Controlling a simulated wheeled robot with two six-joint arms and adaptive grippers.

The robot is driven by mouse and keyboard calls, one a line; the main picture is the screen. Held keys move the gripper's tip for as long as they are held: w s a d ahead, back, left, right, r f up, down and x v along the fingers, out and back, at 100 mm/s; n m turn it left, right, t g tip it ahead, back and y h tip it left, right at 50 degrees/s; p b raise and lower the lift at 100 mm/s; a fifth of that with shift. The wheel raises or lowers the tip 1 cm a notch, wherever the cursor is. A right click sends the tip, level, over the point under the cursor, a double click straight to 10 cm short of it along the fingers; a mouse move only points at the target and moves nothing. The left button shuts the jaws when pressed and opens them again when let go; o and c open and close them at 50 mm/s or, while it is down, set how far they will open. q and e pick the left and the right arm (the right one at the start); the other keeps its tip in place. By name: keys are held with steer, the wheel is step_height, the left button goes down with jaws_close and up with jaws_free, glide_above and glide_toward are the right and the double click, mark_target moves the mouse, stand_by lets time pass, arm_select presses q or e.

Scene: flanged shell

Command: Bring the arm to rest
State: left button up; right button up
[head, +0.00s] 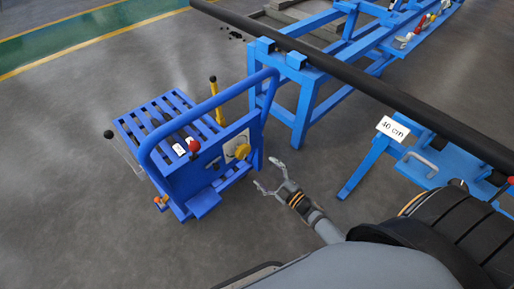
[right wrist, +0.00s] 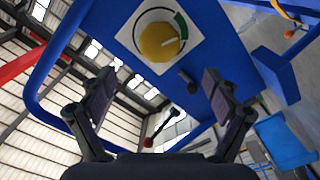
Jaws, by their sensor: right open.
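My right gripper (head: 269,178) is open and empty in the head view, at the right side of a blue cart (head: 205,165). In the right wrist view its two fingers (right wrist: 160,95) are spread wide with nothing between them. Beyond them is the cart's blue panel (right wrist: 105,45) with a yellow knob (right wrist: 159,41) on a white, green-marked dial plate. The yellow knob also shows in the head view (head: 242,151). The gripper looks apart from the knob. My left gripper is not in view.
The cart has a red-topped lever (head: 194,147), a yellow post (head: 215,100) and a black-knobbed rod (head: 108,134). A blue frame (head: 305,100) carries a long black pipe (head: 390,90) at the right. Grey floor is clear at the left.

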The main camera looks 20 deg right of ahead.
steer(key=s+d+f+m+g+h, duration=0.2)
steer(key=s+d+f+m+g, duration=0.15)
steer(key=s+f, duration=0.5)
steer(key=s+d+f+m+g+h, duration=0.2)
steer(key=s+f+m+g+h, duration=0.3)
steer(key=f, duration=0.6)
steer(key=s+d+f+m+g, duration=0.2)
steer(key=s+f, duration=0.6)
steer(key=f, duration=0.2)
steer(key=s+a+f+m+g+p, duration=0.1)
steer(key=s+f+g, duration=0.15)
steer(key=s, duration=0.45)
steer(key=s+f+m+g+p, duration=0.1)
steer(key=s+g, duration=0.2)
steer(key=s, duration=0.5)
step_height(320, 180, up, 11)
steer(key=p, duration=1)
steer(key=shift+w, duration=0.35)
steer(key=shift+f, duration=0.2)
